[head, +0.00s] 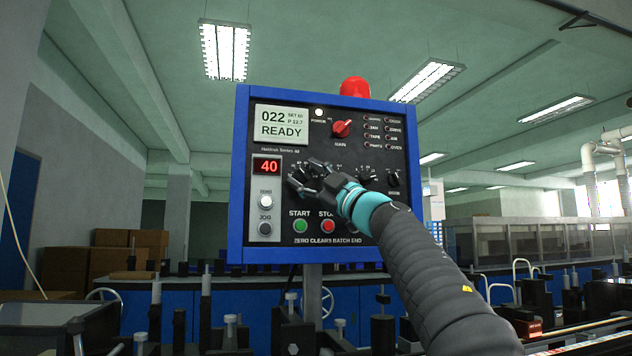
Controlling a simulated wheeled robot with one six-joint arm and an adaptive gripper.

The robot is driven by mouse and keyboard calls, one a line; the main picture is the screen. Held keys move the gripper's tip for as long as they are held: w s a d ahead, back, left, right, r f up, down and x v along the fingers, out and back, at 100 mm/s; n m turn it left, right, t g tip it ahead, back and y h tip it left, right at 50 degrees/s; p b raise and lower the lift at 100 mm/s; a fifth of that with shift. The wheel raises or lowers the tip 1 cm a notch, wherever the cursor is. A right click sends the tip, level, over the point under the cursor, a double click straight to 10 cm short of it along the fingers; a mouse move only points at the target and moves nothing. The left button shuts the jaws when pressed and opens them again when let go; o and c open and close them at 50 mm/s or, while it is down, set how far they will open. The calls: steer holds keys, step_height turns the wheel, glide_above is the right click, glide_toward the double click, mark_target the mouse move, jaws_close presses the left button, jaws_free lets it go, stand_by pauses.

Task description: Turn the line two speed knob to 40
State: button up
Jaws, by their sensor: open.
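A blue-framed control panel (239,215) with a black face stands ahead in the head view. A row of black knobs runs across its middle. My gripper (303,176) is open at the left knob of this row, its fingers around or just in front of that knob; I cannot tell whether they touch it. The knob is mostly hidden, and its name and pointer cannot be read. A red display (267,167) left of it reads 40. Two knobs show right of my gripper, a middle one (367,175) and a right one (393,180).
A screen (282,123) reads 022 and READY. A red MAIN switch (342,128) sits above the knobs. Below are the green START button (301,226) and red STOP button (328,226), close under my gripper. A red beacon (355,87) tops the panel.

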steer(key=v, duration=1.2)
steer(key=shift+d, duration=0.1)
stand_by(0.4)
